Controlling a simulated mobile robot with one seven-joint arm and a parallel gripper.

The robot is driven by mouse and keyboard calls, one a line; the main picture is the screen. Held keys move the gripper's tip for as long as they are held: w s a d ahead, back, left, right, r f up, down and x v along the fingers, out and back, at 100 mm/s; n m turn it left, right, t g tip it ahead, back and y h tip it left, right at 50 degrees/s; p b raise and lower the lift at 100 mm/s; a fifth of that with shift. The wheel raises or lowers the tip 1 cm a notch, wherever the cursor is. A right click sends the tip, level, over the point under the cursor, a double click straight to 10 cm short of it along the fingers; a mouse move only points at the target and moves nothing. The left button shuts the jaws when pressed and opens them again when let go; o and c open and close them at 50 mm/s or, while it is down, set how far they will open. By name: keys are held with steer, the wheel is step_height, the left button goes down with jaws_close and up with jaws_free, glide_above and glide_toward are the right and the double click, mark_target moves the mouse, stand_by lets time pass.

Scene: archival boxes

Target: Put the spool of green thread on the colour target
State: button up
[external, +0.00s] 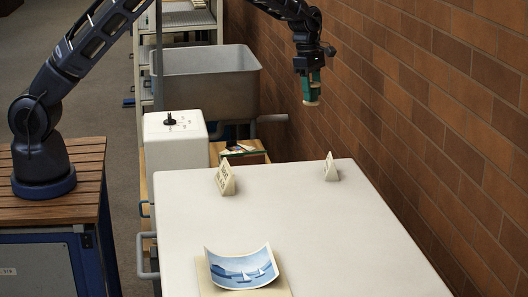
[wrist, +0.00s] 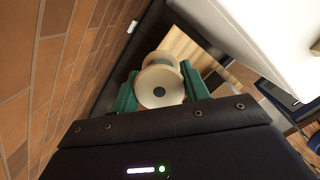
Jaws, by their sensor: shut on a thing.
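My gripper (external: 311,88) hangs in the air beside the brick wall, beyond the far end of the white table. Its green fingers (wrist: 160,88) are shut on a spool (wrist: 158,88), whose pale round ends show in the wrist view. A pale end of the spool (external: 311,102) also shows below the fingers in the external view. The thread's colour is hard to tell between the fingers. I cannot clearly identify the colour target. A small patterned flat item (external: 238,149) lies beyond the table, too small to make out.
The white table (external: 300,222) has a clear middle. A curled sailboat print (external: 242,270) lies at its front, and two tent-shaped markers (external: 225,179) (external: 331,167) stand near its far edge. A grey bin (external: 208,85) and a white box with a black knob (external: 175,143) stand beyond.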

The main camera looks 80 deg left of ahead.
steer(key=s+a+f+n, duration=0.1)
steer(key=a+f+n, duration=0.15)
steer(key=a, duration=0.95)
steer(key=s+a+f+n, duration=0.1)
steer(key=s+a+f, duration=0.15)
steer(key=a, duration=0.95)
steer(key=s+a+f+n, duration=0.1)
steer(key=s+a+f, duration=0.25)
steer(key=a, duration=0.45)
steer(key=s+a+f+n, duration=0.2)
steer(key=s+a, duration=0.2)
steer(key=a, duration=0.4)
steer(key=s+a+f+n, duration=0.1)
steer(key=s+a+f, duration=0.2)
steer(key=a, duration=0.5)
steer(key=shift+y, duration=0.4)
steer(key=f, duration=1.9)
steer(key=shift+s+a+f, duration=0.25)
steer(key=shift+s+f, duration=0.05)
steer(key=shift+f, duration=0.1)
steer(key=shift+f, duration=0.15)
steer(key=o, duration=0.8)
steer(key=shift+o, duration=1)
step_height(320, 180, up, 12)
steer(key=s, duration=0.1)
steer(key=shift+s, duration=0.25)
